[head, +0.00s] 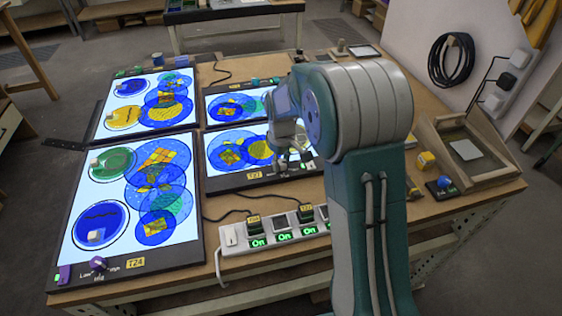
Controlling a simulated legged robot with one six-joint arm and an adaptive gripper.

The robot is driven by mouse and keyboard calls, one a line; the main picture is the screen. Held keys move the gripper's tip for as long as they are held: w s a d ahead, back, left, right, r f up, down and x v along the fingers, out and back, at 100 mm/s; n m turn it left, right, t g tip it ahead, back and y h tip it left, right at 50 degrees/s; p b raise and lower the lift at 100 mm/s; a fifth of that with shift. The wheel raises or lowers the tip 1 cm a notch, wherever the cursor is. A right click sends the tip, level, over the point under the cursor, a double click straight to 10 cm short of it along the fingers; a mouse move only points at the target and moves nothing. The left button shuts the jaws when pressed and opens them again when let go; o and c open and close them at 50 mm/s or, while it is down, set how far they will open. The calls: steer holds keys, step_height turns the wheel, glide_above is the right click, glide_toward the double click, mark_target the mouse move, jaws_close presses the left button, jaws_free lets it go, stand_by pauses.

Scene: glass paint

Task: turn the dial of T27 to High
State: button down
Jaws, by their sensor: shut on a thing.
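The light panel T27 (224,184) lies flat on the table, with a yellow T27 tag (255,175) on its front edge. It is lit white and carries blue and yellow round glass pieces (232,148). My gripper (285,161) points down at the panel's front edge, just right of the tag. It is shut at the place of the dial, on what appears to be the T27 dial. The fingers and arm cover most of the dial, and I cannot read its setting.
Other lit panels lie behind. A power strip (232,265) with green "On" lights runs along the front.

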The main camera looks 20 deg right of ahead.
mark_target(282, 162)
steer(key=shift+s+f, duration=0.2)
steer(key=shift+c, duration=1.7)
jaws_free()
steer(key=shift+w+r, duration=0.1)
steer(key=shift+r, duration=0.2)
step_height(282, 162, up, 12)
steer(key=shift+f, duration=0.2)
